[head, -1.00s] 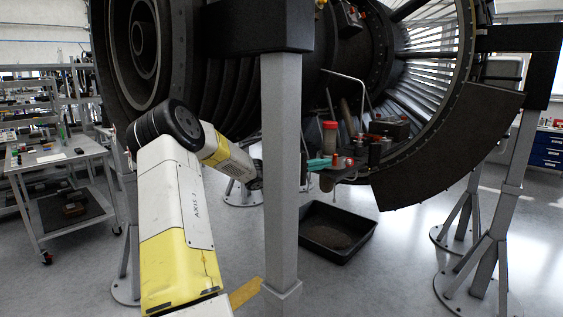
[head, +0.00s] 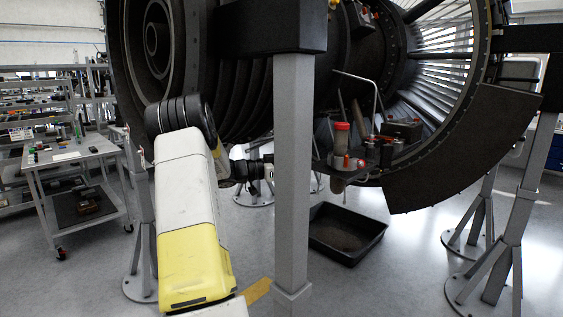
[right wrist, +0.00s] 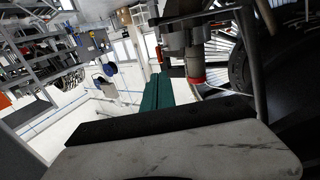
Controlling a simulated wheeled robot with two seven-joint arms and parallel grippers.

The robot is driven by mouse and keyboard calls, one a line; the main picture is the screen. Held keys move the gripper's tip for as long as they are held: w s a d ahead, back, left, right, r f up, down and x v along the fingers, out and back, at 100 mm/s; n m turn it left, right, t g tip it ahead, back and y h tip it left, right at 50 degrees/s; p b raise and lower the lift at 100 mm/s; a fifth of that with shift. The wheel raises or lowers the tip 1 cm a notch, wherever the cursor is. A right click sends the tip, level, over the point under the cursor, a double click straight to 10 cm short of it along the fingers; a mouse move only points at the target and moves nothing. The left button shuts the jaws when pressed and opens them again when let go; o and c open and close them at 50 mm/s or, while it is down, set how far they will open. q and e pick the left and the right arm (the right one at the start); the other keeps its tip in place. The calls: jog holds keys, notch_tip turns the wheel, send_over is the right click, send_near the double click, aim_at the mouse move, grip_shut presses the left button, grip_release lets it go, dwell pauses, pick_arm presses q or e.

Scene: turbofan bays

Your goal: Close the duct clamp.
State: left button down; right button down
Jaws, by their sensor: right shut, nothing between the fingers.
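I cannot clearly make out the duct clamp in either view. The dark engine (head: 240,105) fills the middle of the head view, with a crowded ledge (head: 350,172) at its lower side. My right arm reaches toward that ledge, and its gripper is hidden behind the grey post in the head view. In the right wrist view my right gripper (right wrist: 157,78) shows as green fingers shut together with nothing between them. A grey cylindrical part with a red end (right wrist: 195,72) is just right of the fingers; I cannot tell whether they touch. My left gripper is not in view.
A grey post (head: 293,180) stands before the engine and blocks part of the view. A red-capped container (head: 341,138) stands on the ledge. A black tray (head: 345,235) lies on the floor below. A curved dark panel (head: 465,150) hangs at right. A cart (head: 75,165) stands at left.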

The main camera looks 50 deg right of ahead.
aim_at(337, 161)
jog(key=x, duration=1.3)
jog(key=shift+s+d, duration=0.25)
jog(key=shift+d, duration=0.05)
